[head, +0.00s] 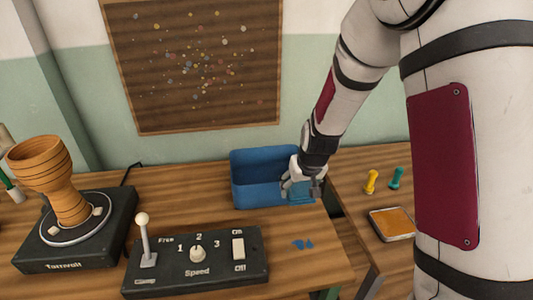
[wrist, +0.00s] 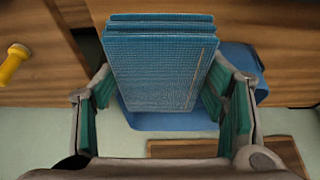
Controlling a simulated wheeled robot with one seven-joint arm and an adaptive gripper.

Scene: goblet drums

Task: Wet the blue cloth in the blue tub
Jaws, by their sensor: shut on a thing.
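The blue tub (head: 246,185) stands on the wooden table, near its right end. My gripper (head: 303,184) is at the tub's right end and points downward. In the wrist view its teal-padded fingers are closed on the two sides of the folded blue cloth (wrist: 160,70). In the head view the cloth (head: 300,197) shows only as a small patch below the fingers. In the wrist view the tub (wrist: 245,60) lies behind the cloth. I cannot tell how far down in the tub the cloth is, or whether there is water.
A black control box (head: 197,262) with a lever stands in front, left of small blue pieces (head: 303,244). A goblet drum (head: 62,185) stands on a turntable at left. Yellow (head: 371,181) and green (head: 396,178) pegs and an orange-topped tray (head: 392,223) are at right.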

